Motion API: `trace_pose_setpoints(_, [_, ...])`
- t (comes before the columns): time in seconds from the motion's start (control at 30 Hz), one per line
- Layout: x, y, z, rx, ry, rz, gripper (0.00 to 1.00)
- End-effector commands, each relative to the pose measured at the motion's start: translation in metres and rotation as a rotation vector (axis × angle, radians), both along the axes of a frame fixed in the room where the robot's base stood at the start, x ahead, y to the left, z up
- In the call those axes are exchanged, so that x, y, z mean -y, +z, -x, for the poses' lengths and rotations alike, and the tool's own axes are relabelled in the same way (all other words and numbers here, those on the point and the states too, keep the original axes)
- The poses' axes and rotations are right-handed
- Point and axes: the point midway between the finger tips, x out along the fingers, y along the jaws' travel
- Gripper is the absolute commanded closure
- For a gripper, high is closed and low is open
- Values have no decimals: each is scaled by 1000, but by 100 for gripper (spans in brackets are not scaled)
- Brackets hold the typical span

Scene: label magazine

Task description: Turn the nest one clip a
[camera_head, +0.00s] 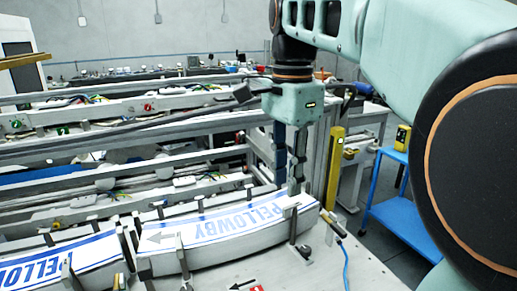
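A curved white label stack (225,228) with blue "PELLOWBY" lettering and an arrow pointing left lies on a light table. A second "PELLOWBY" stack (60,264) is at the lower left, cut off by the frame edge. Upright metal posts or clips (181,256) stand along the front of the stacks, and more stand behind. I cannot tell which part is the nest. My gripper (294,190) points down at the right end of the nearer stack. Its fingers look close together; their gap, and whether they touch anything, cannot be made out.
A yellow post (334,167) and a blue cart (400,215) with a yellow device stand to the right. Metal frame rails (120,145) with cables run behind the stacks.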

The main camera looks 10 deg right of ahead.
Motion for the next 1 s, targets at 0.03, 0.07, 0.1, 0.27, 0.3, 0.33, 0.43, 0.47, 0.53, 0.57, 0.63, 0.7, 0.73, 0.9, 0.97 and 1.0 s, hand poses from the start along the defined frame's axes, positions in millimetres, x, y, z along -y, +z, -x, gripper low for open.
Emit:
trace_pose_setpoints(0.03, [0, 10, -1, 3, 0, 0, 75])
trace_pose_setpoints(0.07, [0, 15, -1, 2, 0, 0, 75])
trace_pose_setpoints(0.1, [0, 21, -1, 2, 0, 0, 75])
trace_pose_setpoints(0.27, [0, 42, -1, 1, 0, 0, 75])
trace_pose_setpoints(0.3, [0, 46, 0, 0, 0, 0, 75])
trace_pose_setpoints(0.33, [0, 48, -1, 0, 0, 0, 75])
trace_pose_setpoints(0.43, [0, 54, 0, -1, 0, 0, 75])
trace_pose_setpoints(0.47, [0, 55, 0, -1, 0, 0, 75])
trace_pose_setpoints(0.53, [0, 56, 0, -1, 0, 0, 75])
trace_pose_setpoints(0.57, [0, 57, 0, -1, 0, 0, 75])
trace_pose_setpoints(0.63, [0, 57, 0, -1, -1, 0, 75])
trace_pose_setpoints(0.7, [0, 57, 0, -1, 0, 0, 75])
trace_pose_setpoints(0.73, [0, 57, 0, -1, 0, 0, 75])
trace_pose_setpoints(0.9, [0, 56, -2, 10, 6, -3, 75])
trace_pose_setpoints(0.97, [2, 54, -7, 36, 20, -12, 75])
trace_pose_setpoints(1.0, [3, 53, -13, 65, 36, -21, 75])
